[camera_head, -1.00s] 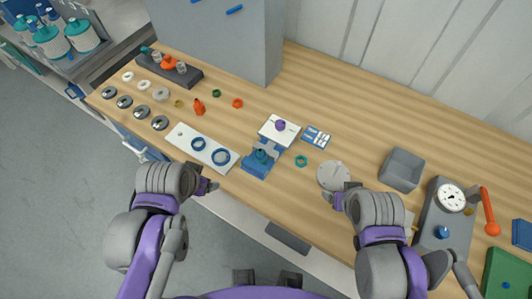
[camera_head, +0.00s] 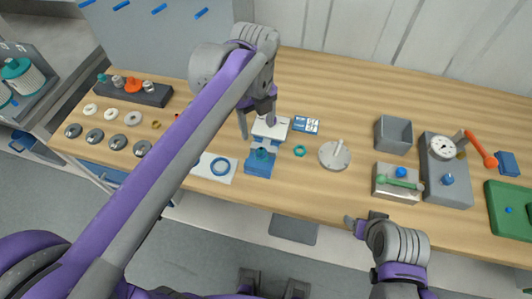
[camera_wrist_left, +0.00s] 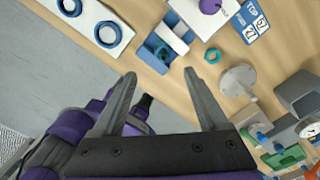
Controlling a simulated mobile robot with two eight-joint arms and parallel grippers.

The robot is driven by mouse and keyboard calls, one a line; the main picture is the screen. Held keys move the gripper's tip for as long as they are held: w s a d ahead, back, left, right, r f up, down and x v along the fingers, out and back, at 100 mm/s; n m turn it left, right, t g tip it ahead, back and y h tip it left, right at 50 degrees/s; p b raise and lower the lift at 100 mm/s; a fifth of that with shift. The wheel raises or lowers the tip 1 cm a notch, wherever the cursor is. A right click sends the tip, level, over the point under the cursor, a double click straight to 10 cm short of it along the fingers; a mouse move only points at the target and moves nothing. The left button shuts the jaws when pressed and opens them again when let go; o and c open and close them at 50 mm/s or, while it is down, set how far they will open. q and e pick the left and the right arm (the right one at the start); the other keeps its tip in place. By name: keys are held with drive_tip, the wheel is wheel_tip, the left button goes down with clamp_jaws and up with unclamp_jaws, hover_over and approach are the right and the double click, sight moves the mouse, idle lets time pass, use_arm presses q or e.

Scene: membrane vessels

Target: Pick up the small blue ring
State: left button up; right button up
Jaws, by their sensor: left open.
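Two blue rings lie on a white plate (camera_head: 233,178). The larger blue ring (camera_head: 220,167) shows in the head view; my left arm covers the other ring there. Both show in the left wrist view: the small blue ring (camera_wrist_left: 69,6) at the top edge, cut off, and the larger ring beside it, nearer the blue fixture. My left gripper (camera_head: 257,117) is open and empty, raised over the table near the blue fixture (camera_head: 260,163); its spread fingers show in the left wrist view (camera_wrist_left: 158,75). My right gripper (camera_head: 351,221) is by the front edge; its jaws are unclear.
A teal ring (camera_head: 300,150) and a round grey base with a post (camera_head: 335,154) lie right of the fixture. A grey bin (camera_head: 393,134) and gauge box (camera_head: 447,175) stand further right. Metal discs and white rings are at left. The table's front right is partly clear.

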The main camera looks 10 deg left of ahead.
use_arm(q)
hover_over(261, 148)
drive_tip(key=f, duration=0.5)
drive_tip(key=shift+s+a+f, duration=0.1)
drive_tip(key=shift+a+f, duration=0.1)
drive_tip(key=shift+a, duration=0.05)
drive_tip(key=f, duration=0.5)
drive_tip(key=shift+d, duration=0.3)
drive_tip(key=shift+c, duration=0.2)
clamp_jaws()
